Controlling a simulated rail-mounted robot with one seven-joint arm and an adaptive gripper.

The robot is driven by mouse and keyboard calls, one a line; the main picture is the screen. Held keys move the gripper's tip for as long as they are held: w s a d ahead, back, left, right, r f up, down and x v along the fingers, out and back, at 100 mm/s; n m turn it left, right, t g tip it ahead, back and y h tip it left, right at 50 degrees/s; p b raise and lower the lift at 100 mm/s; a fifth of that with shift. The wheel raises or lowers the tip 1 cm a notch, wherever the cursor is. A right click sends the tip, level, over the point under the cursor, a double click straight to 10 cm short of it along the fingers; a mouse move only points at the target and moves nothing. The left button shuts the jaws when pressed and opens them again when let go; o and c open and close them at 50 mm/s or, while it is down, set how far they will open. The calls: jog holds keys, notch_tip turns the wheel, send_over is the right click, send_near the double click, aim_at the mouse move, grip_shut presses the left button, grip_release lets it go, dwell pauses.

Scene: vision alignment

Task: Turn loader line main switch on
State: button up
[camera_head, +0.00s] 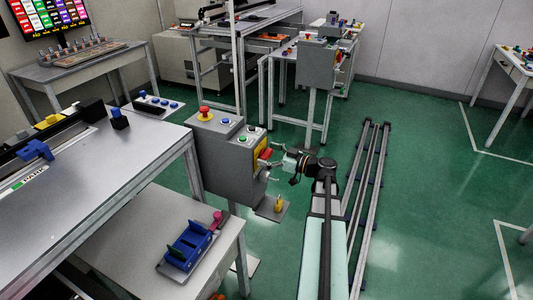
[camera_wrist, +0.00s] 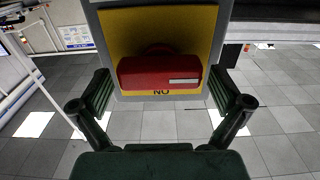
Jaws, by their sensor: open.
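The main switch is a red rotary handle (camera_wrist: 160,73) on a yellow plate (camera_wrist: 113,32). In the wrist view the handle lies horizontal, with a white mark near its right end, above lettering that reads "NO" in this view. In the head view the red handle (camera_head: 265,154) shows on the right side of a grey control box (camera_head: 225,165). My gripper (camera_head: 277,164) is open beside that face. In the wrist view its two fingers (camera_wrist: 163,95) stand apart, left and right of the handle. No contact with the handle is visible.
The box top carries a red emergency button (camera_head: 204,112) and coloured buttons. A small ledge with a yellow object (camera_head: 279,203) sits below my gripper. A metal table (camera_head: 90,190) stands left. My rail runs along green floor, which is open to the right.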

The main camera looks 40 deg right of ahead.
jog(key=c, duration=1.2)
jog(key=shift+o, duration=0.2)
jog(key=shift+f+m+b, duration=0.1)
jog(key=shift+m+b, duration=0.3)
jog(key=shift+b, duration=0.05)
jog(key=m+b, duration=0.2)
jog(key=shift+w+d+f+m, duration=0.1)
jog(key=shift+m, duration=0.3)
jog(key=m+b, duration=0.1)
jog(key=m, duration=0.4)
jog(key=shift+w+d+b, duration=0.1)
jog(key=shift+d+b, duration=0.1)
jog(key=shift+b, duration=0.2)
jog(key=m, duration=0.4)
jog(key=shift+m+p, duration=0.3)
jog(key=shift+m, duration=0.1)
jog(key=shift+w+d+f+m+p, duration=0.15)
jog(key=shift+m+p, duration=0.25)
jog(key=shift+m, duration=0.75)
jog(key=shift+s+a+f+m+p, duration=0.1)
jog(key=shift+m+p, duration=0.25)
jog(key=shift+m, duration=0.8)
